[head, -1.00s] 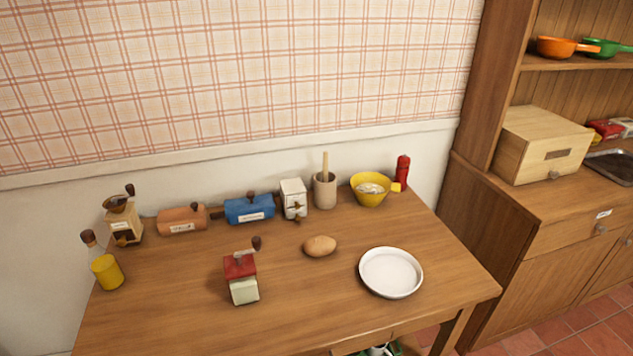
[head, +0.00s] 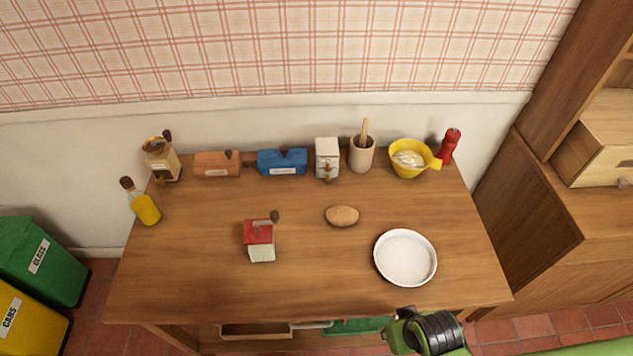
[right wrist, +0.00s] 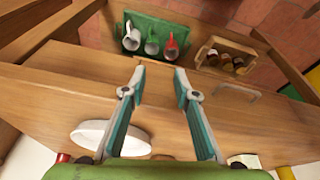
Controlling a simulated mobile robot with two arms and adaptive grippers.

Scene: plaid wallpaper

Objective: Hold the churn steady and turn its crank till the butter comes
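The churn (head: 260,242) is a small jar with a pale lower part, a red top and a crank with a dark knob. It stands upright on the front left part of the wooden table (head: 190,270), apart from other things. My right gripper shows in the right wrist view (right wrist: 160,70), its two fingers spread and nothing between them. In the head view only a green and black part of my right arm shows at the bottom, by the table's front edge, well to the right of the churn. My left gripper is not in view.
A white plate (head: 405,236) and a brown oval thing (head: 342,216) lie right of the churn. A grinder, several boxes, a yellow bowl (head: 410,160) and a red mill line the back. A yellow bottle (head: 143,203) stands left. Below is a green mug tray (right wrist: 150,45).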

